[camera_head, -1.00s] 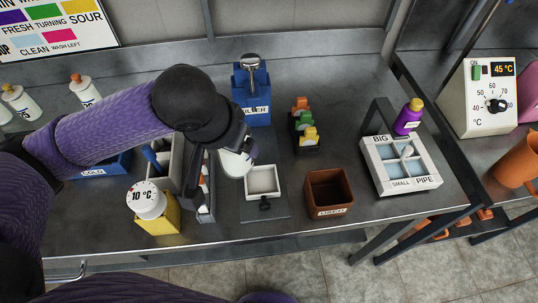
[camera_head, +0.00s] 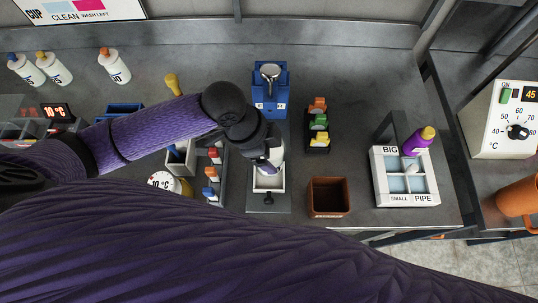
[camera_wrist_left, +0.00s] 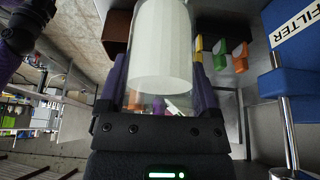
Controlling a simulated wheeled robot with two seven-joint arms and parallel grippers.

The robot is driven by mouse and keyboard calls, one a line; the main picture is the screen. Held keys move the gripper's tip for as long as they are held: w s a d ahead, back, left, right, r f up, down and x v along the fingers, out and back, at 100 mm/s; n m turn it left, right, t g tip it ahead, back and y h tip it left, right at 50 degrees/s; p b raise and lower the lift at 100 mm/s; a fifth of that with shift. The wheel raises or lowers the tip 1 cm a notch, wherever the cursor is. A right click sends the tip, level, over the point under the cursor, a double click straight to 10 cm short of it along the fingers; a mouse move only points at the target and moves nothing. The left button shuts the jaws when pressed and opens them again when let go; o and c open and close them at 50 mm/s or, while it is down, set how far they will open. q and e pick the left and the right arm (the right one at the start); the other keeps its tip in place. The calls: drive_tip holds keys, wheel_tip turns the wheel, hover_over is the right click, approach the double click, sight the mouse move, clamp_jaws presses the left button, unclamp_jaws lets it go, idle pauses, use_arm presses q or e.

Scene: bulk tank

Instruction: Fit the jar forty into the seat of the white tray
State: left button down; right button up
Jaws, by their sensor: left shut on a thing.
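The jar (camera_wrist_left: 162,45), clear with a white filling, stands between the fingers of my left gripper (camera_wrist_left: 160,100) in the left wrist view. My left gripper (camera_head: 266,162) is shut on it. In the head view only a pale part of the jar (camera_head: 275,154) shows beside the dark fingers. A small white tray (camera_head: 268,186) stands on a dark plate directly below the gripper in the picture. The gripper and jar cover its back part. I cannot tell whether the jar touches the tray. My right gripper is not in view.
A blue filter stand (camera_head: 271,95) rises behind the tray. A brown box (camera_head: 328,196) stands to the right, a slotted rack with coloured handles (camera_head: 213,175) to the left. A white divided box (camera_head: 404,180) is farther right. My purple sleeve covers the lower picture.

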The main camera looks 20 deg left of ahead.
use_arm(q)
wheel_tip(320, 180, down, 8)
drive_tip(key=shift+r+b, duration=0.15)
drive_tip(key=shift+b, duration=0.85)
unclamp_jaws()
drive_tip(key=shift+r, duration=0.1)
drive_tip(key=p+v, duration=0.3)
drive_tip(key=v, duration=0.9)
